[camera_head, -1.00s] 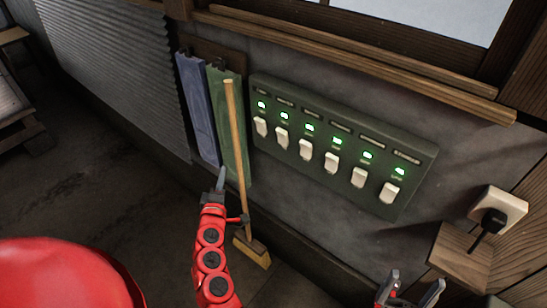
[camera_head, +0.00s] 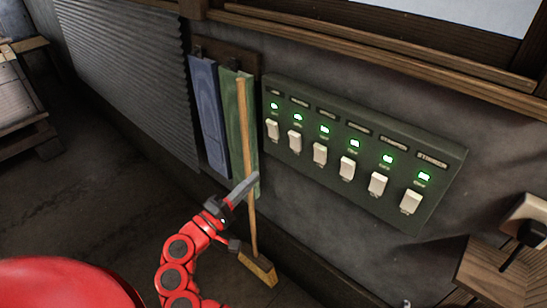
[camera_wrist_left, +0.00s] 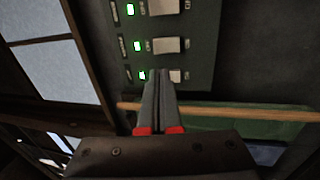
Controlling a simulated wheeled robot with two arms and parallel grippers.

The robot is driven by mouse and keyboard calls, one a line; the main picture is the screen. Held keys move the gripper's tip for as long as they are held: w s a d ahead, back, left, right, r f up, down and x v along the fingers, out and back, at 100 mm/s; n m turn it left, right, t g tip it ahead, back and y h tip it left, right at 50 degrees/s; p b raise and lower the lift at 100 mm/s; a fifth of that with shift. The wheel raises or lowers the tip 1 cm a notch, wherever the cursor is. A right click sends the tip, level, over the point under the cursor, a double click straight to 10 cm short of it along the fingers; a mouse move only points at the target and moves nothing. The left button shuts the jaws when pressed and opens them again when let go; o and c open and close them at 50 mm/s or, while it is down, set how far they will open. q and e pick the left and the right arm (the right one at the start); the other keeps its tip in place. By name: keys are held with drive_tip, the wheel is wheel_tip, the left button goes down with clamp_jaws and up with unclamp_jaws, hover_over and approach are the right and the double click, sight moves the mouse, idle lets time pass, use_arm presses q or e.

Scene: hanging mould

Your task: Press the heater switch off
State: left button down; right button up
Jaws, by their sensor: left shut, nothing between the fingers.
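A dark green switch panel (camera_head: 345,204) on the wall carries a row of white rocker switches, each with a lit green light above it. The small labels above them are too blurred to tell for sure which is the heater switch. My left gripper (camera_head: 254,181) is shut and empty, below and left of the panel, in front of the green board and broom handle. In the left wrist view the shut fingertips (camera_wrist_left: 158,73) overlap the panel's end, beside the end switch (camera_wrist_left: 176,76); contact cannot be told.
A wooden ledge (camera_head: 380,50) runs above. A socket with a black plug (camera_head: 528,232) is at the right.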

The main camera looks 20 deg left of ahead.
sight(294, 139)
use_arm(q)
drive_tip(key=p+x, duration=0.2)
drive_tip(key=x, duration=1.1)
drive_tip(key=shift+w, duration=0.35)
drive_tip(key=r+p, duration=0.1)
drive_tip(key=p, duration=0.2)
drive_tip(key=shift+w+d+r+g, duration=0.15)
drive_tip(key=shift+r+g, duration=0.05)
drive_tip(key=shift+g, duration=0.1)
drive_tip(key=shift+f, duration=0.4)
